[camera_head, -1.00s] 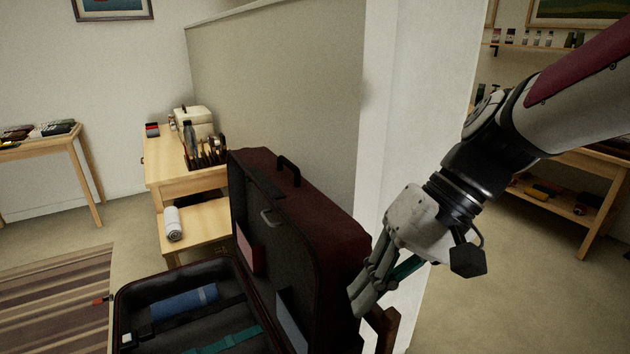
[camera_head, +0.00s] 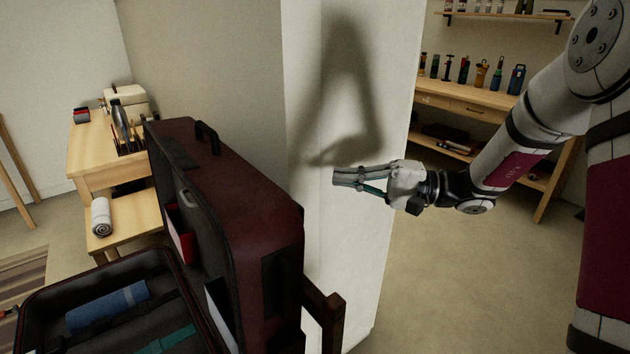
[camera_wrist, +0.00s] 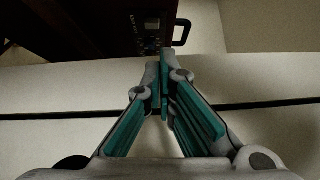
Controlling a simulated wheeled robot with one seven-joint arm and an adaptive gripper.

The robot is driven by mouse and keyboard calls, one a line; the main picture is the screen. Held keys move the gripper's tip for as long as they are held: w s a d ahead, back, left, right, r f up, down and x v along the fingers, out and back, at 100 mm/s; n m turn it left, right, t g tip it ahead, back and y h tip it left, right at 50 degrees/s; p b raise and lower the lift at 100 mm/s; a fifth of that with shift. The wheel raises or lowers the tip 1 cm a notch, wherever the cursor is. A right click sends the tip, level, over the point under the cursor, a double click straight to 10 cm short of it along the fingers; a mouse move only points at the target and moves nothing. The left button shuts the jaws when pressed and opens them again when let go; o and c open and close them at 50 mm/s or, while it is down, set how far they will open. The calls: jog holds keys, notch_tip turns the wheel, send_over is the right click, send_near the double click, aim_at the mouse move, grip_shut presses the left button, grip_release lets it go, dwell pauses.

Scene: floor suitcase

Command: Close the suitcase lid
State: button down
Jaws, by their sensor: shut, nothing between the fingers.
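The suitcase is open. Its dark red lid (camera_head: 232,215) stands upright, with a black handle (camera_head: 208,137) on its top edge. The black-lined base (camera_head: 60,305) lies open to the left of the lid. It holds a rolled blue item (camera_head: 107,304) and a teal strap (camera_head: 168,339). My gripper (camera_head: 337,176) is shut and empty, level and pointing left, to the right of the lid and apart from it. In the wrist view the fingertips (camera_wrist: 163,62) meet, and the dark lid (camera_wrist: 95,28) and its handle (camera_wrist: 182,33) show beyond them.
A pale wall end (camera_head: 310,130) stands behind my gripper and carries my arm's shadow. A dark wooden support (camera_head: 324,315) stands at the lid's right. A wooden desk (camera_head: 90,158) is behind left. A shelf unit (camera_head: 470,112) with bottles is back right. Floor at right is clear.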

jog(key=a, duration=0.3)
jog(key=w+a, duration=0.1)
jog(key=a, duration=0.5)
jog(key=shift+w+a+r+b, duration=0.2)
jog(key=shift+r+b, duration=0.05)
jog(key=shift+b, duration=0.05)
jog(key=shift+s+a+r, duration=0.15)
jog(key=shift+s+a, duration=1.05)
jog(key=shift+a, duration=0.3)
jog(key=shift+a, duration=0.1)
